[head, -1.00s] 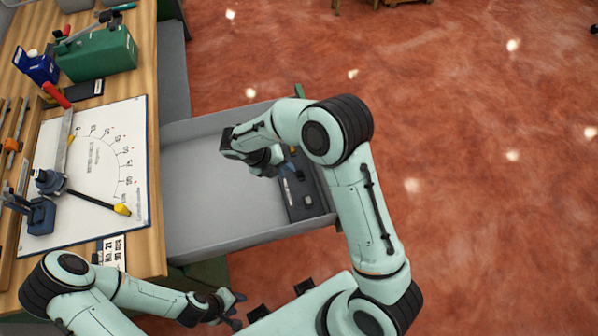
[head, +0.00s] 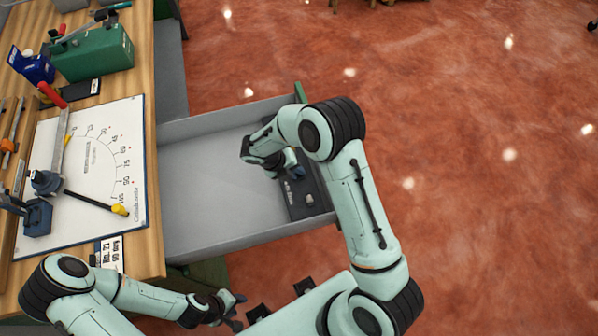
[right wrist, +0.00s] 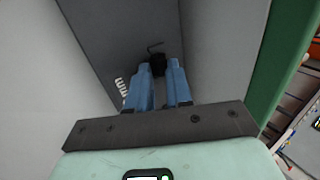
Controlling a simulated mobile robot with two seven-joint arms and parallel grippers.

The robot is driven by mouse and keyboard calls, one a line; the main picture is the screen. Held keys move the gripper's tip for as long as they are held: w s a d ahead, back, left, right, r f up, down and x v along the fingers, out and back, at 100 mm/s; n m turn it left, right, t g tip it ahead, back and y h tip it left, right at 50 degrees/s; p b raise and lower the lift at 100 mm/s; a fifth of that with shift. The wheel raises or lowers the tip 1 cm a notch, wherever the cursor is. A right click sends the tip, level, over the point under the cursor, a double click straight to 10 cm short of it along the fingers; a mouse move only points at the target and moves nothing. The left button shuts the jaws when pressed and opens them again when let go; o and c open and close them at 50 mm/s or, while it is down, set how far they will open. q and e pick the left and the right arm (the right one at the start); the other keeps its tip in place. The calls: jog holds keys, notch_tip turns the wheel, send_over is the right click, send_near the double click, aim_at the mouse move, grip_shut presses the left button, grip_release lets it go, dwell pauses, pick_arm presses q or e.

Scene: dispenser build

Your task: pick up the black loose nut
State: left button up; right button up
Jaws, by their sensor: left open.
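A small black piece (right wrist: 157,66), which looks like the black loose nut, shows in the right wrist view between and just beyond my fingertips. I cannot tell whether they touch it. My right gripper (right wrist: 160,80) points down into the drawer, its two blue fingers a small gap apart. In the head view my right gripper (head: 292,162) is over the drawer's right end, by the dark tray (head: 300,212), and the nut cannot be made out there. My left gripper (head: 236,309) is open and empty at the lower left, away from the drawer.
The grey drawer (head: 205,190) stands pulled out, its left part empty. A pale small item (head: 310,199) lies on the dark tray. The wooden bench (head: 150,225) at left holds a white dial board (head: 95,190), a green box (head: 95,55) and tools.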

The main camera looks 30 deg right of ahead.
jog(key=shift+s+f, duration=0.1)
jog(key=shift+s, duration=0.05)
grip_shut()
pick_arm(q)
jog(key=w+r+p, duration=0.2)
jog(key=w+r, duration=0.1)
jog(key=shift+r+p, duration=0.2)
jog(key=shift+p, duration=0.15)
pick_arm(e)
notch_tip(320, 180, up, 20)
